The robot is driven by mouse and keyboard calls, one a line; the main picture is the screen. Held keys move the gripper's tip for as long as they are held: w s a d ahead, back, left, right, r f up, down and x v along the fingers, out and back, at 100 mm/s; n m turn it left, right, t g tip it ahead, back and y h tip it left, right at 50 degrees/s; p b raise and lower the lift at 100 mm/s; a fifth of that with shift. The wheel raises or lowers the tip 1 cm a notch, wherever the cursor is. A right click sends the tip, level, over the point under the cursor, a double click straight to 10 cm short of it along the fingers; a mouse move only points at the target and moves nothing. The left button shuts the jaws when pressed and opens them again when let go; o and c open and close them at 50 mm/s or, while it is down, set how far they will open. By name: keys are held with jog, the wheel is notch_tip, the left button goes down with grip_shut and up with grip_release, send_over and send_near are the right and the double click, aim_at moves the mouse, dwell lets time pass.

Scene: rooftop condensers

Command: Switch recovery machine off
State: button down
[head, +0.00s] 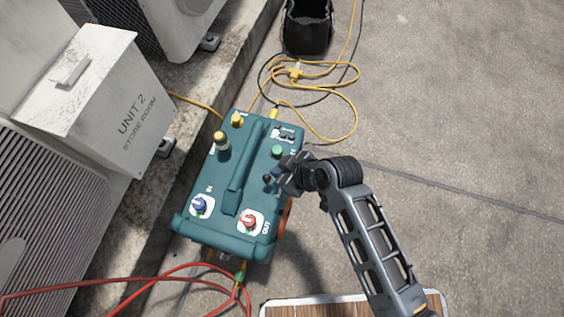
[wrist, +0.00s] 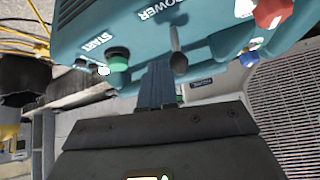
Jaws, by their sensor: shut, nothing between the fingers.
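The teal recovery machine (head: 228,196) stands on the concrete in the head view. Its top carries a green button (head: 277,151) and a small dark power toggle (head: 267,179). In the wrist view the toggle lever (wrist: 177,52) shows below the word POWER, and the green button (wrist: 118,60) sits beside START. My gripper (head: 274,176) is at the machine's right side, close to the toggle. In the wrist view its blue fingers (wrist: 157,84) are shut and empty, just left of the lever's tip. I cannot tell whether they touch it.
A blue knob (head: 200,204) and a red knob (head: 249,221) are at the machine's front corners. Red hoses (head: 150,283) run in front, and a yellow cord (head: 318,98) lies behind. A white unit box (head: 100,105) stands left. Concrete on the right is clear.

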jog(key=shift+s+a+r+n+t+h+p, duration=0.15)
jog(key=shift+s+a+n+t+p, duration=0.1)
jog(key=shift+s+t, duration=0.35)
jog(key=shift+s+a+f+n+t+h+p, duration=0.15)
jog(key=shift+s+n+t+p, duration=0.1)
jog(key=shift+s+t, duration=0.3)
jog(key=shift+w, duration=0.2)
jog(key=shift+r, duration=0.2)
jog(key=shift+r+p, duration=0.7)
jog(key=shift+p, duration=0.05)
jog(key=shift+d, duration=0.1)
